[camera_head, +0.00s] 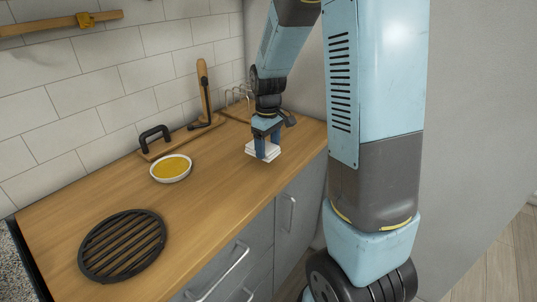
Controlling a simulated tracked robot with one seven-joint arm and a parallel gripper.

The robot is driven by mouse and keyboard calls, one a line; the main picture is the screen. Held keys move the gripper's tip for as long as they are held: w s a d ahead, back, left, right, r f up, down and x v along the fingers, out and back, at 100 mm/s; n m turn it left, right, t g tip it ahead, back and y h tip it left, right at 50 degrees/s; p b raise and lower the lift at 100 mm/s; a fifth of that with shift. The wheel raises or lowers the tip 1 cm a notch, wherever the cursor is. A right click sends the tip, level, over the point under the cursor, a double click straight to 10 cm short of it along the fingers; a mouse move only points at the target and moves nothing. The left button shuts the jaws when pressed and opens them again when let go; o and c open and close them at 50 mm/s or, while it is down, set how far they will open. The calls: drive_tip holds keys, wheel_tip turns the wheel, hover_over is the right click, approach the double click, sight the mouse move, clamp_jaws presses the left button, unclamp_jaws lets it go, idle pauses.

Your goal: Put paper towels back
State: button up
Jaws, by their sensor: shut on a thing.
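My gripper (266,152) points down over the right part of the wooden counter and is shut on a small white stack of paper towels (254,152). The fingers partly cover the stack. I cannot tell whether the stack touches the counter or is just above it. Behind the gripper, near the tiled wall, is a wooden base with thin wire loops (239,95), partly hidden by my arm. No towels are visible in the part of it that shows.
A white bowl with yellow contents (171,168), a black-handled board (158,141) and a wooden upright piece with a dark part (203,92) stand left of the gripper. A round black grate (122,245) lies at the front. The middle of the counter (205,205) is clear.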

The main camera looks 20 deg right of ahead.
sight(268, 146)
drive_tip(key=shift+w+d+f, duration=0.15)
drive_tip(key=shift+w+f, duration=0.05)
drive_tip(key=shift+f, duration=0.15)
wheel_tip(268, 146, down, 3)
drive_tip(key=shift+w, duration=0.1)
drive_tip(key=shift+f, duration=0.1)
drive_tip(key=shift+c, duration=0.8)
drive_tip(key=o, duration=1.1)
